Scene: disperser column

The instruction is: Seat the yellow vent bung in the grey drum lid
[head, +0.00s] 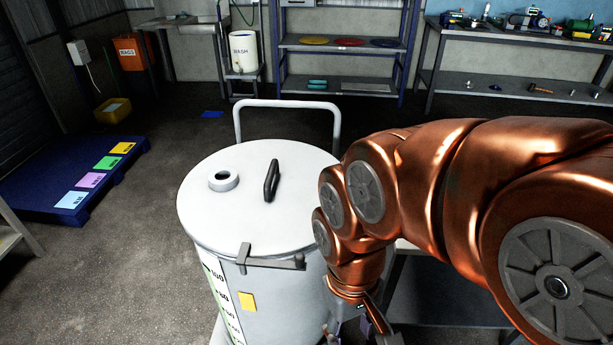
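The grey drum (275,300) stands upright in front of me. Its pale grey lid (235,225) has a raised round collar with a dark hole (223,181) left of centre and a black handle (271,181) beside it. The collar is empty. I cannot make out the yellow vent bung anywhere in the head view. My copper-coloured arm comes in from the right and bends down past the drum's right side. My gripper (376,325) is low at the bottom edge, right of the drum and below the lid. Its fingertips are cut off, so its state and any load are hidden.
A metal push bar (287,103) rises behind the lid, and a latch (270,262) sits at its front rim. A dark surface (440,290) lies behind my arm. A blue pallet (40,180) with coloured squares is at left. Floor left of the drum is clear.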

